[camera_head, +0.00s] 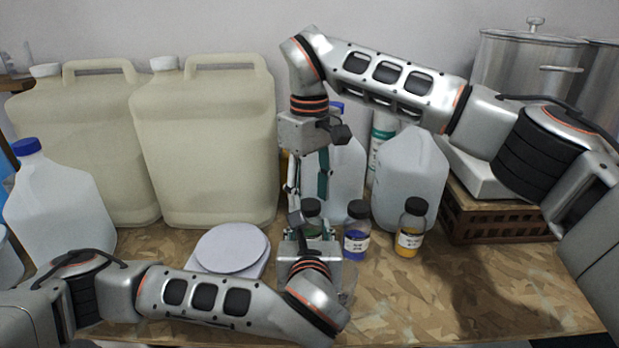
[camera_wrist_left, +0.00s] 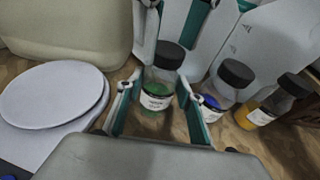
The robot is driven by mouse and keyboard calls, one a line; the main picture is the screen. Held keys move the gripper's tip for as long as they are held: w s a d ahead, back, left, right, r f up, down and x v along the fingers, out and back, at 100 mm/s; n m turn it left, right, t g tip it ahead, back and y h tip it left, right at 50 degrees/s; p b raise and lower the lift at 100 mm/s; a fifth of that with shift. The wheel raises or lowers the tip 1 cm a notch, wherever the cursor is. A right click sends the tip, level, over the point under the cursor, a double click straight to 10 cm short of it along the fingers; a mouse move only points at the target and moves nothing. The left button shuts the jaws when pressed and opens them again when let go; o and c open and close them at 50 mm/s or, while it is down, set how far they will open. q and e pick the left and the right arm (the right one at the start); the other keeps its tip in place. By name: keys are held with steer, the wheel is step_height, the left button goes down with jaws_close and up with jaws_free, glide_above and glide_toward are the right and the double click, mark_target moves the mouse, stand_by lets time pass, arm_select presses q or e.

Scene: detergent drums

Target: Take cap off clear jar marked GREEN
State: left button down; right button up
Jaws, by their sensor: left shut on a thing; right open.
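The clear jar with green contents (camera_wrist_left: 158,90) stands upright, with a white label and its black cap (camera_wrist_left: 168,55) on. In the head view the jar is mostly hidden behind my left gripper, but its cap (camera_head: 311,207) shows. My left gripper (camera_wrist_left: 157,108) is shut on the jar's lower body, one finger on each side. My right gripper (camera_head: 309,190) points down from above, open, its fingers above the cap. Those fingers also show at the top of the left wrist view, apart on either side above the cap.
A jar with blue contents (camera_head: 356,235) and one with yellow contents (camera_head: 409,232) stand to the right, both black-capped. A round-topped scale (camera_head: 232,247) is to the left. Large canisters (camera_head: 205,140) and a translucent jug (camera_head: 411,175) stand behind. The front right board is clear.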

steer(key=shift+f, duration=0.5)
steer(key=c, duration=1.2)
steer(key=shift+o, duration=0.2)
